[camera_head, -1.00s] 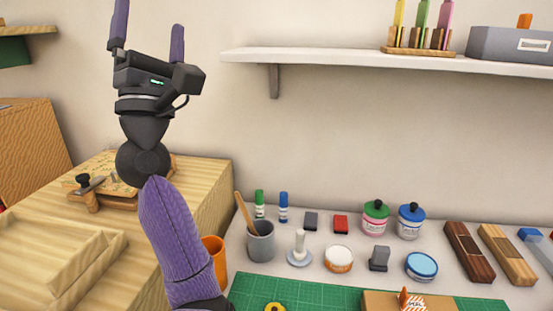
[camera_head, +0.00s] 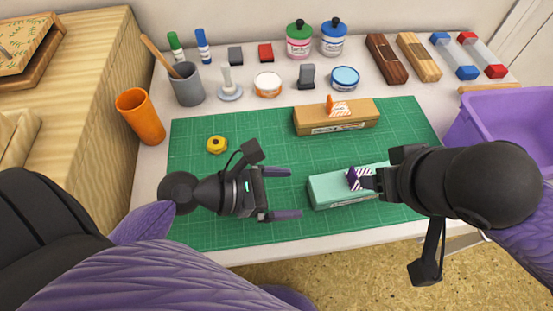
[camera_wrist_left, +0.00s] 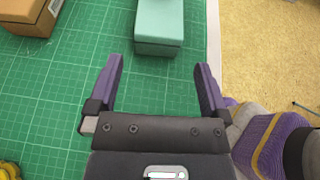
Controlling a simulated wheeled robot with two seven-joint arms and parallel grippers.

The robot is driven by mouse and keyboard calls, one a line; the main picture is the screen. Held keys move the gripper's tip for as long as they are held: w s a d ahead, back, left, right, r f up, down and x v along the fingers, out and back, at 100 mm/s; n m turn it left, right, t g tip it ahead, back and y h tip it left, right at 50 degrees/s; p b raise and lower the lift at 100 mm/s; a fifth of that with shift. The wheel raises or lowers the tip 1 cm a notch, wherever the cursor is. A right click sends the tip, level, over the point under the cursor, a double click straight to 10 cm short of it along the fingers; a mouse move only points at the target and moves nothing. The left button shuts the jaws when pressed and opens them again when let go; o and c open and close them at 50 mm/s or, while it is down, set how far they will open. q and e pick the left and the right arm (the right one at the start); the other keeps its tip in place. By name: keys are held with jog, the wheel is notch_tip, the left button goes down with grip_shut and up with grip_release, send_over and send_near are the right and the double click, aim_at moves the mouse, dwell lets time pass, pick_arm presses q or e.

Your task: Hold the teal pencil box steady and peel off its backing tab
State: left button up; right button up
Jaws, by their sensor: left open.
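The teal pencil box (camera_head: 328,192) lies on the green cutting mat (camera_head: 200,225), and its near end also shows in the left wrist view (camera_wrist_left: 158,28). A striped tab (camera_head: 359,179) with a purple part stands on its top. My left gripper (camera_head: 287,193) is open and empty, just left of the box, with its fingers pointing at the box's left end. My right gripper (camera_head: 370,180) is at the right part of the box, by the tab. My right wrist covers the box's right end and most of that gripper, so its jaws cannot be made out.
A tan box (camera_head: 345,121) with an orange striped tab lies behind the teal one. A yellow knob-like piece (camera_head: 216,145) is on the mat's left. A purple bin (camera_head: 500,120) stands at right.

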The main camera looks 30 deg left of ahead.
aim_at(354, 171)
pick_arm(q)
jog(key=x, duration=0.8)
jog(key=shift+w+d, duration=0.25)
jog(key=shift+w, duration=0.05)
jog(key=c, duration=1.1)
jog(key=shift+o, duration=0.2)
pick_arm(e)
jog(key=shift+w, duration=0.1)
jog(key=shift+c, duration=1.1)
jog(key=w+a+g+h, duration=0.1)
jog(key=a+g, duration=0.1)
jog(key=w+a+g+h, duration=0.1)
jog(key=w+g+h, duration=0.1)
jog(key=shift+a+f+n, duration=0.15)
jog(key=shift+a+n, duration=0.25)
jog(key=shift+c, duration=0.3)
jog(key=shift+w+a, duration=0.15)
jog(key=shift+w, duration=0.05)
jog(key=shift+g, duration=0.3)
notch_tip(354, 171, down, 8)
jog(key=shift+r, duration=0.2)
grip_shut()
